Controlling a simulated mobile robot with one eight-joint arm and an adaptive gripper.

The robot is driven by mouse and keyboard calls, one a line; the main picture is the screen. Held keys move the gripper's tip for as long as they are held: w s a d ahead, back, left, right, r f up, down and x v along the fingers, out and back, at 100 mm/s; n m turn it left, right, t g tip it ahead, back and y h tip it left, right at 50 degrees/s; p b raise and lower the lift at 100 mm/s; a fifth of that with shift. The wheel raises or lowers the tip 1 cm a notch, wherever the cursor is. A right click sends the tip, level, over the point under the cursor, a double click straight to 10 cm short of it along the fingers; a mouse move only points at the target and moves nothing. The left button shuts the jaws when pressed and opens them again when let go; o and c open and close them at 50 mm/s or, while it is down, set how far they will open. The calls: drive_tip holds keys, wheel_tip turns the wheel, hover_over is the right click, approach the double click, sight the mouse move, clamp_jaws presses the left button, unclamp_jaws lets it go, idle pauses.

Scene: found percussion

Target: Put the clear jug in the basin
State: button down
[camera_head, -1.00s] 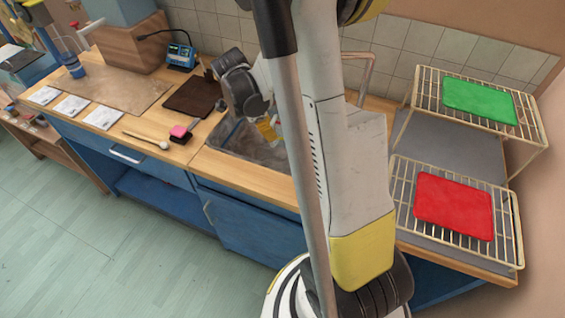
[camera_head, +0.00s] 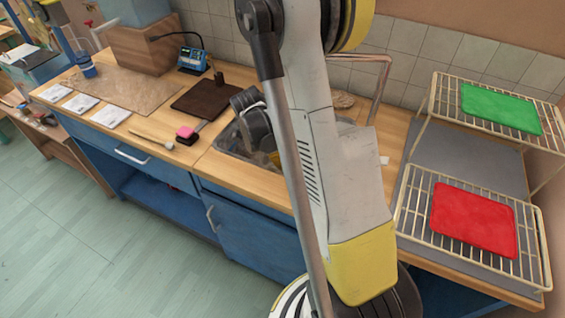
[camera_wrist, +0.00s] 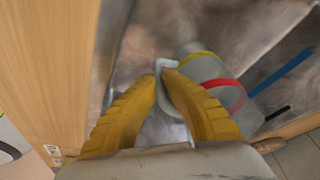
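A pale, see-through jug (camera_wrist: 208,72) with a yellow and a red band shows in the wrist view, its grey handle between my fingertips. My gripper (camera_wrist: 163,76) appears shut on this handle. The jug is over or inside the grey metal basin (camera_wrist: 135,42); whether it touches the bottom I cannot tell. In the head view the basin (camera_head: 231,140) is sunk in the wooden counter, and my arm hides much of it and the jug.
A clear vessel with blue in it (camera_head: 86,66) stands at the counter's far left. A dark board (camera_head: 205,98), a pink-topped block (camera_head: 187,134) and a beater (camera_head: 152,139) lie left of the basin. Wire racks hold a red mat (camera_head: 473,219) and a green mat (camera_head: 500,107).

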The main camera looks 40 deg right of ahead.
drive_tip(key=shift+f, duration=0.15)
drive_tip(key=c, duration=1.6)
unclamp_jaws()
drive_tip(key=a+r+n+t+p, duration=0.1)
drive_tip(key=a+r+n+p, duration=0.2)
drive_tip(key=r, duration=0.4)
drive_tip(key=a+r+n+t+y, duration=0.1)
drive_tip(key=a+r+n+t, duration=0.1)
drive_tip(key=a+r+n, duration=0.4)
drive_tip(key=a+r+n+t+p, duration=0.1)
drive_tip(key=a+r+p, duration=0.15)
drive_tip(key=r, duration=0.55)
drive_tip(key=shift+s+a+r+n+t+y, duration=0.4)
drive_tip(key=shift+s+a+r+n+t, duration=0.75)
drive_tip(key=shift+a+n, duration=0.95)
drive_tip(key=shift+s+a+r+n+t+y, duration=0.45)
drive_tip(key=shift+s+a+r+n, duration=0.35)
drive_tip(key=shift+s+a+n, duration=1.3)
drive_tip(key=shift+s+a+r+n+t+y, duration=0.35)
drive_tip(key=shift+s+a+r+n+t, duration=0.7)
drive_tip(key=shift+n, duration=1.85)
drive_tip(key=shift+w+a+f, duration=0.1)
drive_tip(key=shift+w, duration=0.1)
